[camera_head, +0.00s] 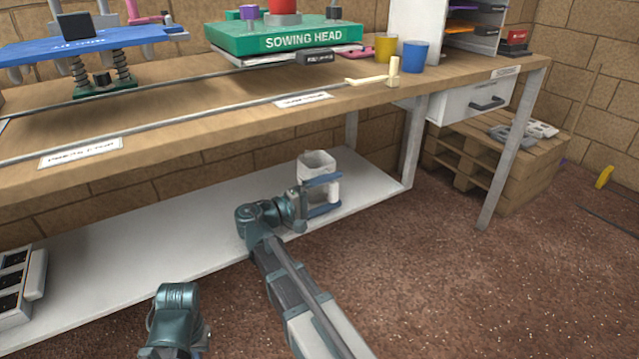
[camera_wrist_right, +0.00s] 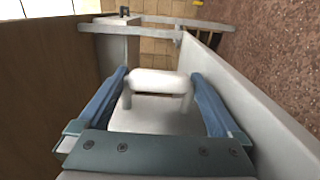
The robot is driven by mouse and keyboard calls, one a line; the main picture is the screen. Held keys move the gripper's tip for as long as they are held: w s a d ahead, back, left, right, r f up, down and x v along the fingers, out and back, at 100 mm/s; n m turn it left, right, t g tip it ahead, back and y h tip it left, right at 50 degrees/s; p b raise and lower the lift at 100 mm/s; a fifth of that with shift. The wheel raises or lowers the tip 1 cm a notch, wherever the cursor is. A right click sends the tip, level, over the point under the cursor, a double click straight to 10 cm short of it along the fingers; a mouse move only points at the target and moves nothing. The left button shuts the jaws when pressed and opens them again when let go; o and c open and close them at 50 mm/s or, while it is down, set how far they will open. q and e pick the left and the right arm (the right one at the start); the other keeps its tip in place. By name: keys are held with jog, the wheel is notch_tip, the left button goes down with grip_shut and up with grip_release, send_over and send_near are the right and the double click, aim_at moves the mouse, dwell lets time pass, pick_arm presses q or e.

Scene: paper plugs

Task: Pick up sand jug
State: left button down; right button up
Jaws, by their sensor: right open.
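A white jug (camera_head: 316,163) with an open top stands on the low white shelf under the workbench. My right gripper (camera_head: 333,194) is at the jug, with its blue fingers apart on either side of the jug's handle. My left gripper's fingers do not show.
The wooden workbench top (camera_head: 220,115) is above the shelf (camera_head: 110,280), and a metal leg (camera_head: 411,145) stands right of the jug. A grey-white tray (camera_head: 20,300) is at the shelf's left end. A wooden pallet (camera_head: 500,165) stands at right. The brown floor in front is open.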

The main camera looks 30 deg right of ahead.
jog(key=d, duration=0.3)
jog(key=shift+w, duration=0.15)
jog(key=c, duration=1.1)
jog(key=shift+c, duration=0.2)
jog(key=shift+r, duration=0.1)
jog(key=shift+r+p, duration=0.85)
jog(key=shift+p, duration=0.05)
jog(key=s+a+r+p, duration=0.3)
jog(key=s+a, duration=0.8)
jog(key=shift+s+r, duration=0.15)
jog(key=shift+s, duration=0.15)
